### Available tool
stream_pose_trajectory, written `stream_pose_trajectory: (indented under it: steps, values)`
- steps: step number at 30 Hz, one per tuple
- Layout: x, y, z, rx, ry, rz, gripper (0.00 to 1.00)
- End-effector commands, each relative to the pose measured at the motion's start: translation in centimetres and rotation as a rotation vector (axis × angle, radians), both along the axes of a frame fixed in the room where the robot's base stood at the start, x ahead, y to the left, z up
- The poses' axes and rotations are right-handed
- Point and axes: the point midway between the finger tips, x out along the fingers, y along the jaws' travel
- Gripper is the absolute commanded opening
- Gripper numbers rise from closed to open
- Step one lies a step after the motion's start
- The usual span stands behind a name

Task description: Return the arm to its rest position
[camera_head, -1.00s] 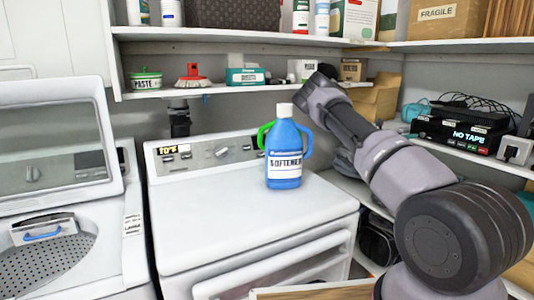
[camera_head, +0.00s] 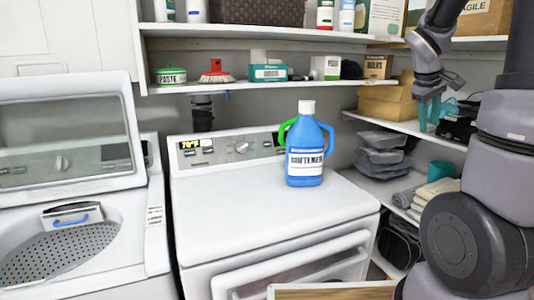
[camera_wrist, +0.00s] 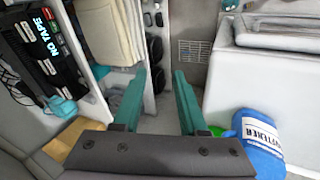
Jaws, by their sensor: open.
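My gripper (camera_head: 430,113) hangs at the upper right of the head view, fingers pointing down, in front of the right-hand shelves. In the wrist view my gripper (camera_wrist: 160,78) shows two teal fingers, apart, with nothing between them. My arm is folded upright at the right edge of the head view. A blue softener bottle (camera_head: 305,162) with a white cap stands upright on the white dryer (camera_head: 260,220), well left of my gripper. The bottle also shows at lower right in the wrist view (camera_wrist: 262,148). A green part shows at its left side.
An open washer (camera_head: 85,245) stands at left. A shelf above the dryer holds a paste tub (camera_head: 171,76), a red brush (camera_head: 216,72) and boxes. The right-hand shelves hold a cardboard box (camera_head: 388,100), grey containers (camera_head: 382,155) and folded towels (camera_head: 436,192), close to my arm.

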Motion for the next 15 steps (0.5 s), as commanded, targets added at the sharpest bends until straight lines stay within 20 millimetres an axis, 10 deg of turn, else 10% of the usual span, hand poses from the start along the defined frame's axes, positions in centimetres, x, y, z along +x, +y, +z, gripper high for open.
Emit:
stream_pose_trajectory:
  steps: [15]
  values:
    - [-14.7,18.3,7.8,0.652,-0.373,-0.353,0.42]
